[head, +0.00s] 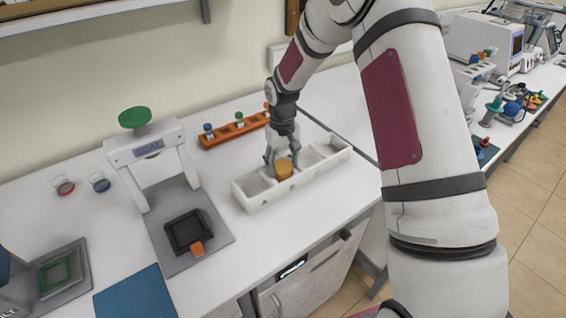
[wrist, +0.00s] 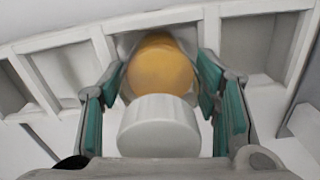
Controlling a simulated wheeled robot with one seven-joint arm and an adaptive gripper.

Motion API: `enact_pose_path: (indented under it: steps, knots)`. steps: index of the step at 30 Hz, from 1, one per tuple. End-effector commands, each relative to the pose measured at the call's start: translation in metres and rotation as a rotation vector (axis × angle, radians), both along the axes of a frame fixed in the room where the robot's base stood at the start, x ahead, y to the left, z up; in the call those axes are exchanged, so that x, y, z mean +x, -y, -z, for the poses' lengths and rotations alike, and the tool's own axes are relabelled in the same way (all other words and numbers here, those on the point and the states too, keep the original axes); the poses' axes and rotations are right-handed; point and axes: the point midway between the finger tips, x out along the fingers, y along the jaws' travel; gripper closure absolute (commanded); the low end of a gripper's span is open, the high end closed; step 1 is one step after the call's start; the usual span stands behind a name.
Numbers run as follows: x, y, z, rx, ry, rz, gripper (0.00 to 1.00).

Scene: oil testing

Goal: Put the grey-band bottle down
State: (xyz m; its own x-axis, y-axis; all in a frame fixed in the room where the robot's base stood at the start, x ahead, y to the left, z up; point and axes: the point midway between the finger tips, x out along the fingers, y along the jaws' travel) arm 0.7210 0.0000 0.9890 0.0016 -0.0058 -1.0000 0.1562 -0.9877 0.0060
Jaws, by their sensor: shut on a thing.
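My gripper (head: 282,158) points down over a white compartment rack (head: 306,179) on the bench. It is shut on a bottle with an amber body (head: 284,169), which also shows in the wrist view (wrist: 160,70). A pale cap (wrist: 158,126) is nearest the wrist camera, between the teal-padded fingers. The bottle is upright at a middle compartment of the rack. I cannot tell whether its base touches the compartment floor. The grey band is not clearly visible. The compartments on either side look empty in the wrist view.
An orange rack (head: 234,130) with several small capped vials stands behind the white rack. A sealing press (head: 150,152) with a green knob stands to the left. A blue mat (head: 136,293) lies at the front left. Bare bench lies in front of the white rack.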

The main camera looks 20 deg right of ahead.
Motion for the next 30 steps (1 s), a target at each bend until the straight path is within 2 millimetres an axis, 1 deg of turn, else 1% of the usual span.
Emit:
enact_pose_path:
  steps: [4, 16, 19, 20, 21, 22, 30]
  knots:
    - [0.000, 0.000, 0.001, 0.000, 0.000, 0.000, 0.94]
    - [-0.001, 0.001, 0.016, -0.001, -0.005, 0.001, 0.94]
    - [-0.001, 0.001, 0.017, -0.001, -0.006, 0.001, 0.94]
    - [-0.002, 0.002, 0.017, -0.001, -0.007, 0.001, 0.39]
    - [-0.002, 0.002, 0.017, -0.001, -0.008, 0.001, 0.30]
    - [-0.002, 0.002, 0.017, -0.001, -0.008, 0.001, 0.23]
    - [-0.002, 0.001, 0.015, -0.001, -0.008, 0.001, 0.23]
